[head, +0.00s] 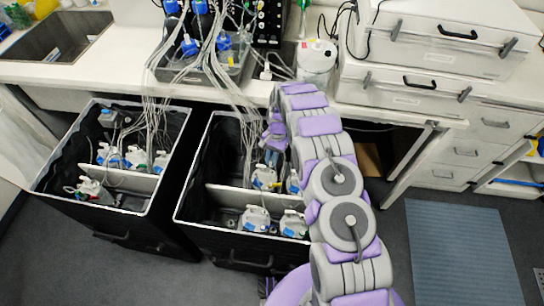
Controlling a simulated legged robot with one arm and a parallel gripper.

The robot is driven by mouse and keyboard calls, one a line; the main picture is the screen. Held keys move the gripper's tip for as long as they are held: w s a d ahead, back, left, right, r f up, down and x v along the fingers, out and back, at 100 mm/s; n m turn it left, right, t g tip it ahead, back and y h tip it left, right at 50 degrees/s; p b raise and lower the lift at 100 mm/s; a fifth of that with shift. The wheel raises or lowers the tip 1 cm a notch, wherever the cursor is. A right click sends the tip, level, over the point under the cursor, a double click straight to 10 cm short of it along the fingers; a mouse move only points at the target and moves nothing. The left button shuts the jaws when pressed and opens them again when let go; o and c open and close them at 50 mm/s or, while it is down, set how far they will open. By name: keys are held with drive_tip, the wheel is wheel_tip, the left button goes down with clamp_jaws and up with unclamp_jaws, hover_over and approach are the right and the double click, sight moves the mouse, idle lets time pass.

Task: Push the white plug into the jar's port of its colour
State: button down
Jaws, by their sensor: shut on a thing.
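A round white jar (316,62) stands on the counter, with small red and dark spots on its top. A small white piece with a thin cable (266,71) is on the counter to the left of the jar; I cannot tell whether it is the plug. My arm rises in front of the counter and bends near its edge. My gripper (273,135) appears as a small purple end left of the arm, below the counter edge, above the right black bin. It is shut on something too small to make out. The ports' colours are not clear.
Two open black bins, a left one (40,176) and a right one (184,207), hold white bottles under the counter. Bundles of tubes hang into them from a grey tray (232,76). White boxes (405,88) are stacked right of the jar. A blue mat (462,250) lies on the floor.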

drive_tip(key=f, duration=0.1)
drive_tip(key=d+f+b, duration=0.1)
drive_tip(key=f, duration=0.1)
drive_tip(key=shift+f, duration=0.25)
drive_tip(key=shift+a+r, duration=0.15)
drive_tip(key=shift+s+a+p, duration=0.1)
drive_tip(key=shift+a+p, duration=0.2)
drive_tip(key=shift+d, duration=0.2)
drive_tip(key=shift+f, duration=0.85)
idle(1.0)
drive_tip(key=c, duration=1.1)
unclamp_jaws()
drive_tip(key=shift+o, duration=0.2)
